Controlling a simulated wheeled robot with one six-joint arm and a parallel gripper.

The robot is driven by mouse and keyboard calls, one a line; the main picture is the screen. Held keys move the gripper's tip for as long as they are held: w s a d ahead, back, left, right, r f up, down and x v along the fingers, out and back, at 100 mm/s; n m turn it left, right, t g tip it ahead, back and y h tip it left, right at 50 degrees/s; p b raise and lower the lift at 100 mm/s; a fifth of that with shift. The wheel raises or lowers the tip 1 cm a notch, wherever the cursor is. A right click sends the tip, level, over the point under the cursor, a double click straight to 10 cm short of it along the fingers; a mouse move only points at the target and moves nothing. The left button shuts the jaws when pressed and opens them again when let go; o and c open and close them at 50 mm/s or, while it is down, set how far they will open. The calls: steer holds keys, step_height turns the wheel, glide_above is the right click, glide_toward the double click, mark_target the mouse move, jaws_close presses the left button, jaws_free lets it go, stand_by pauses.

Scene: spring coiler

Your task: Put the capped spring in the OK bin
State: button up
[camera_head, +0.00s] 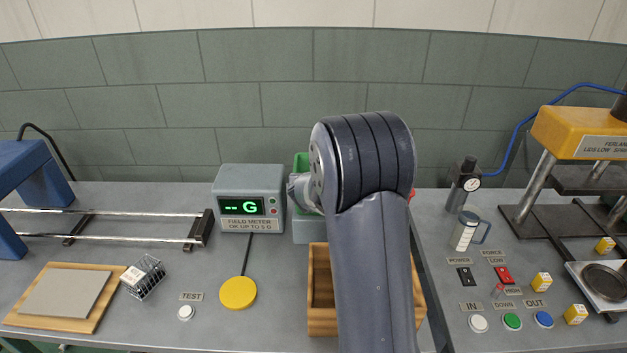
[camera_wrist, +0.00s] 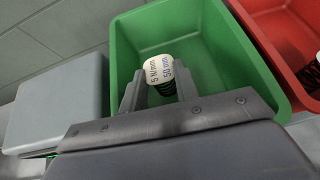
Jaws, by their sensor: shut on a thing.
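In the wrist view, the capped spring (camera_wrist: 159,72) has a white cap printed "5 N/mm 50 mm" with dark coils below it. My gripper (camera_wrist: 158,88) is shut on it, one finger on each side. The spring is over the open green bin (camera_wrist: 125,45), with the bin's inside behind and around it. I cannot tell how far it is above the bin floor. No OK label is readable on the bin.
A red bin (camera_wrist: 262,22) holding a dark spring stands right beside the green one. The grey field meter (camera_head: 249,190) stands to the left. A wooden tray (camera_head: 318,290) sits in front.

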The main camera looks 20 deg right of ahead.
steer(key=shift+f, duration=0.25)
steer(key=o, duration=1)
steer(key=shift+c, duration=0.2)
steer(key=shift+r, duration=0.15)
steer(key=shift+r+p, duration=0.6)
steer(key=shift+p, duration=0.05)
steer(key=v, duration=1.2)
steer(key=shift+f, duration=0.1)
